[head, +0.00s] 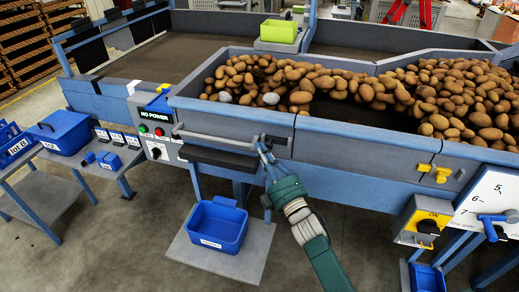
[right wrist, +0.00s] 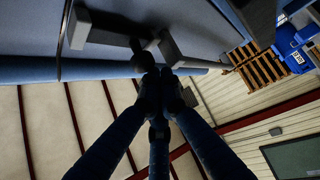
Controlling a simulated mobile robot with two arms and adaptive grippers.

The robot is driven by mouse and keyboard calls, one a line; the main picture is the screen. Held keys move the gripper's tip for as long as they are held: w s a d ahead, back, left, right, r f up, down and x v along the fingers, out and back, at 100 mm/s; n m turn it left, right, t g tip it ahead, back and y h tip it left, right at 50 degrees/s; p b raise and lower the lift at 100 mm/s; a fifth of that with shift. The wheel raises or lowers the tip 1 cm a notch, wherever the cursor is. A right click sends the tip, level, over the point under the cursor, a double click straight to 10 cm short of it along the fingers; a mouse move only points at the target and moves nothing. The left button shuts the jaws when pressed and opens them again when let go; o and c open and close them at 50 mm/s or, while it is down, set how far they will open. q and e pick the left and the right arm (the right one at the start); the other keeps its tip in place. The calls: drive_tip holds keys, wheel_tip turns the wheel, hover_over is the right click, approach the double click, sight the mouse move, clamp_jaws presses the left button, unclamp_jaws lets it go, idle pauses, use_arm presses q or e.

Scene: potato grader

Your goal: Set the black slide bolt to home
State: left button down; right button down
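The black slide bolt shows as a small dark knob and stem (right wrist: 143,60) at the upper middle of the right wrist view, beside a grey bracket (right wrist: 178,48). In the head view it is mostly hidden behind my right gripper (head: 263,147), at the right end of the grey rail on the grader's front. In the right wrist view the fingers of the same gripper (right wrist: 152,82) come together at the knob and appear closed on it; the exact contact is dark. My left gripper is not in view.
A grey rail (head: 215,140) and a black panel (head: 218,158) lie left of the gripper. The control box (head: 155,131) reads NO POWER. Potatoes (head: 345,82) fill the trough above. A blue bin (head: 217,225) stands below.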

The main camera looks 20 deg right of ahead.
drive_tip(key=s+d, duration=0.1)
drive_tip(key=d, duration=0.1)
drive_tip(key=s+d, duration=0.1)
drive_tip(key=d, duration=0.1)
drive_tip(key=shift+s+p, duration=0.35)
drive_tip(key=shift+a+r, duration=0.1)
